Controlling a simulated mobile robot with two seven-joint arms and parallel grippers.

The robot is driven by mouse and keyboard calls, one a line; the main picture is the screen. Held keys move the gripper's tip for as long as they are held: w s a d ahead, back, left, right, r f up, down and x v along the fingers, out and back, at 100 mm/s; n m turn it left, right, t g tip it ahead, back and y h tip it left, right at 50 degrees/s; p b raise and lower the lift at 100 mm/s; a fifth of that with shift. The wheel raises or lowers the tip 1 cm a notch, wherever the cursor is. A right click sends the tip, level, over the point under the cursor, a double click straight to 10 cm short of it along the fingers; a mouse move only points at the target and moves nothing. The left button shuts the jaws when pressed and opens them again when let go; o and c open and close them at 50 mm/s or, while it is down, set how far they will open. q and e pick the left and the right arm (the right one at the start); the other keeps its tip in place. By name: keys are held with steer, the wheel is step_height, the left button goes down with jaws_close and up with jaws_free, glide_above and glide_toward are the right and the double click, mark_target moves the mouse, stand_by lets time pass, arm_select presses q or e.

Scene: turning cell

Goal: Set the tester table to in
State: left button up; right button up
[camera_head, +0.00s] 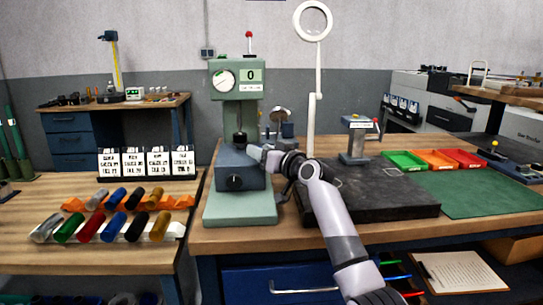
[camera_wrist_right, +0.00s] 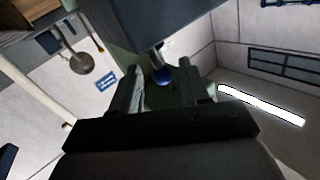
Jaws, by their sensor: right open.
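The tester (camera_head: 238,90) is a green upright machine with a round dial and a display showing 0, on the wooden bench. Its table (camera_head: 233,173), a dark blue-grey block with a black knob on its front, sits low on the green base (camera_head: 240,210). My right gripper (camera_head: 257,154) is at the block's right side. In the right wrist view a blue ball knob (camera_wrist_right: 162,77) on a short stem shows between the two open fingers, near their tips; whether they touch it I cannot tell. My left gripper is not in view.
A dark flat plate (camera_head: 380,200) lies right of the tester, under my right arm. A magnifier lamp (camera_head: 311,100) stands behind. Green, orange and red trays (camera_head: 435,160) sit at the right. Coloured cylinders (camera_head: 110,215) lie on the left bench.

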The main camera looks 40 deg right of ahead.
steer(key=shift+s+d, duration=0.1)
steer(key=shift+s, duration=2.65)
